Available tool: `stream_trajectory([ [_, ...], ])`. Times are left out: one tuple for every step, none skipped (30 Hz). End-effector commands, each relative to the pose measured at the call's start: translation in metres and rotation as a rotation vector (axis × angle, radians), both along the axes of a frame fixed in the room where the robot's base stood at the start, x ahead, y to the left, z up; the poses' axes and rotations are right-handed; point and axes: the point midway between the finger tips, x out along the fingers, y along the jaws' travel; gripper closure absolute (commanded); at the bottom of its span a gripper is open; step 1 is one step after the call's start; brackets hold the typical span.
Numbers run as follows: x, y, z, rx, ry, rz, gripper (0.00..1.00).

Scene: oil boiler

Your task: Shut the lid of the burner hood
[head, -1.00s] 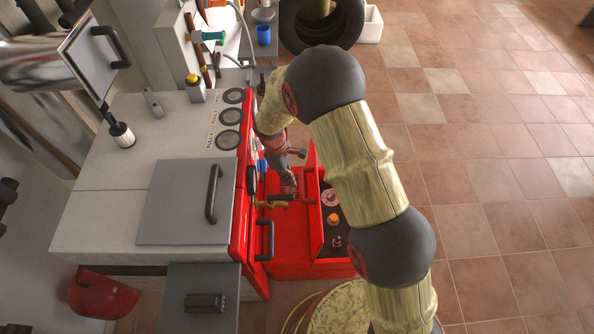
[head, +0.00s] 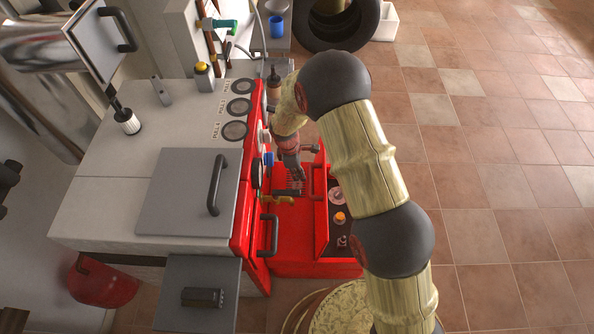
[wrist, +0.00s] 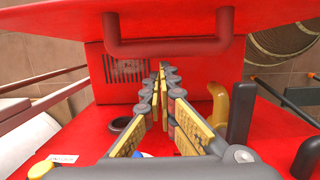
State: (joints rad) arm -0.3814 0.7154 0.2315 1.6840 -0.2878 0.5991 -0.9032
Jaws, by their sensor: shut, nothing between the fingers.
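The burner hood (head: 290,268) is the red box low on the boiler's front. Its lid (head: 321,215) appears to stand up, edge-on in the head view, with the hood's dark part to its right. In the wrist view the lid (wrist: 60,16) is the red panel across the top, with a red bar handle (wrist: 168,46). My gripper (head: 297,181) points down between the lid and the boiler front, left of the lid. In the wrist view its fingers (wrist: 162,75) are shut and empty, below the handle. I cannot tell whether they touch anything.
The red boiler front has a black handle (head: 268,236) and a yellow lever (wrist: 215,104) close beside my fingers. A red wall with a vent grille (wrist: 125,68) lies ahead. Orange knobs (head: 340,217) sit right of the lid. Tiled floor (head: 500,190) is clear at right.

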Motion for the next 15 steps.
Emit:
stream_trajectory([
  [0.0, -0.0012, -0.0071, 0.0, 0.001, 0.0, 1.0],
  [0.0, -0.0016, -0.0094, 0.0, 0.0, -0.001, 1.0],
  [0.0001, -0.002, -0.0116, 0.0, 0.0, -0.001, 1.0],
  [0.0001, -0.0022, -0.0129, 0.0, 0.0, -0.001, 1.0],
  [0.0001, -0.0025, -0.0139, 0.0, 0.0, -0.001, 1.0],
  [0.0001, -0.0026, -0.0147, 0.0, 0.0, -0.001, 1.0],
  [0.0001, -0.0028, -0.015, 0.0, 0.0, -0.001, 1.0],
  [0.0002, -0.0028, -0.0152, 0.001, 0.0, -0.001, 1.0],
  [0.0001, -0.0028, -0.0152, 0.001, 0.0, -0.001, 1.0],
  [0.0002, -0.0028, -0.0151, 0.001, 0.0, -0.001, 1.0],
  [0.0001, -0.0028, -0.015, 0.001, 0.0, -0.001, 1.0],
  [0.0001, -0.0028, -0.0149, 0.0, 0.0, -0.001, 1.0],
  [0.0001, -0.0028, -0.0149, 0.001, 0.0, -0.001, 1.0],
  [0.0001, -0.0028, -0.0149, 0.0, 0.0, -0.001, 1.0],
  [0.0001, -0.0028, -0.0149, 0.0, 0.0, -0.001, 1.0],
])
